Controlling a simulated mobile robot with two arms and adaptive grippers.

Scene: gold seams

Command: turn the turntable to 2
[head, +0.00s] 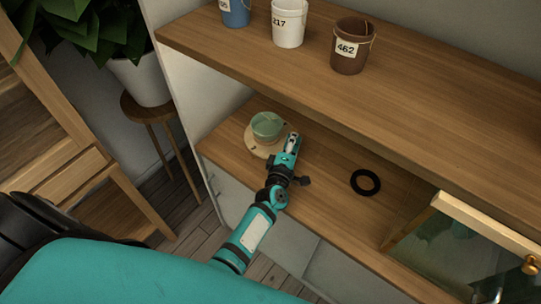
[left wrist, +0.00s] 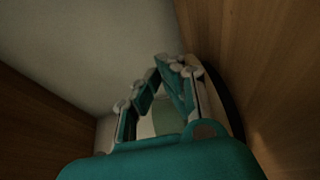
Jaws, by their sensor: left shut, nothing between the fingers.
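The turntable, a pale round wooden disc (head: 256,148), lies on the lower wooden shelf in the head view. A translucent green cup-like piece (head: 267,125) stands on it. Small dark marks show on the disc's rim, too small to read. My left gripper (head: 292,138) is shut and empty, at the right side of the disc. It hides part of the rim, and I cannot tell whether it touches it. In the left wrist view the gripper's fingers (left wrist: 165,68) lean together, with a pale rounded edge just right of them. My right gripper is out of view.
A black ring (head: 366,182) lies on the lower shelf to the right. Beyond it is a glass door with a wooden frame (head: 485,217) and a knob. The upper shelf (head: 430,85) overhangs and carries blue, white and brown numbered buckets (head: 352,46). A plant stool (head: 150,108) stands left.

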